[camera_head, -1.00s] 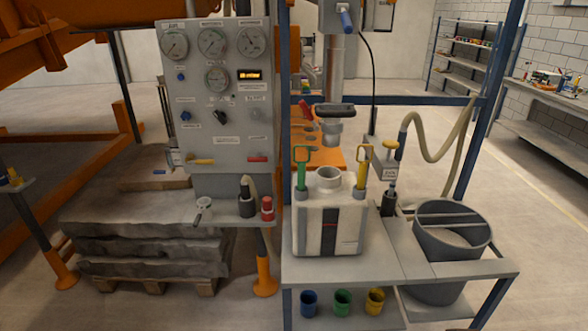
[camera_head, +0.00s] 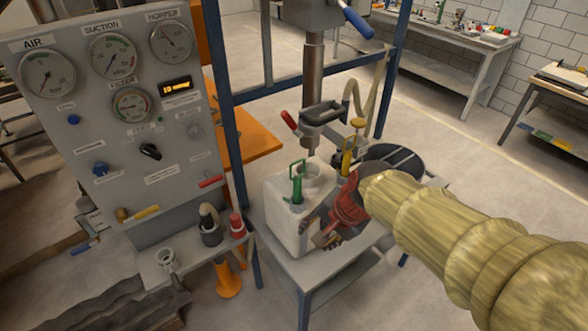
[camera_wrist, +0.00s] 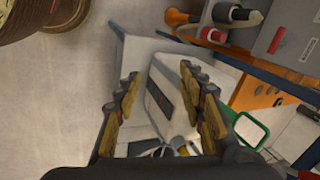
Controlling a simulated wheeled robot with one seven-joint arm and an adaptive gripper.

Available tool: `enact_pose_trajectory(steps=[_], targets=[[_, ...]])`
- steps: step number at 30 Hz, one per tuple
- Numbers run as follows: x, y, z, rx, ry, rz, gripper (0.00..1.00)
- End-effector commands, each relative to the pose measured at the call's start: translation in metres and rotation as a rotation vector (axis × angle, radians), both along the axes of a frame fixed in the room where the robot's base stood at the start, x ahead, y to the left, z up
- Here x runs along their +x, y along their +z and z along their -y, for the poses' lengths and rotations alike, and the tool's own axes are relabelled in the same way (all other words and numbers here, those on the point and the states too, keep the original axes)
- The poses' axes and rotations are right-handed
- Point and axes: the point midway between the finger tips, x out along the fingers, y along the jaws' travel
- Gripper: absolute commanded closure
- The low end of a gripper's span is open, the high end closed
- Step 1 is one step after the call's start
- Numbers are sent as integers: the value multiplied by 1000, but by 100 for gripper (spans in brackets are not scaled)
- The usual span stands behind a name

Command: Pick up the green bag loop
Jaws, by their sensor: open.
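The green bag loop (camera_head: 297,182) stands upright at the left side of the white container's top in the head view. In the wrist view the green loop (camera_wrist: 266,136) shows at lower right, outside the right finger. My gripper (camera_head: 322,228) is in front of the white container (camera_head: 284,212), to the right of and lower than the loop. In the wrist view my gripper (camera_wrist: 160,80) is open, with the white container seen between and beyond its fingers. Nothing is held. My red wrist part hides some of the container.
A yellow loop (camera_head: 347,160) stands at the container's right. A gauge panel (camera_head: 105,110) rises at left. A press column with a dark handle (camera_head: 323,112) is close behind and above the container. A dark bucket (camera_head: 395,158) stands to the right.

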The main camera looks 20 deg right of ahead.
Motion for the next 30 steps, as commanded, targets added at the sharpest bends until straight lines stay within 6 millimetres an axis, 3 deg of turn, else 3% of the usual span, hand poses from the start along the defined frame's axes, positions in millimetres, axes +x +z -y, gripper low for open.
enact_pose_trajectory(steps=[1,6,12,18,25,30], targets=[[8,14,5,47,-92,-30,60],[36,24,22,212,-437,-112,60],[60,27,50,383,-854,-212,60],[71,20,74,505,-1200,-289,60],[75,12,87,565,-1382,-326,60],[91,10,75,569,-1394,-331,60]])
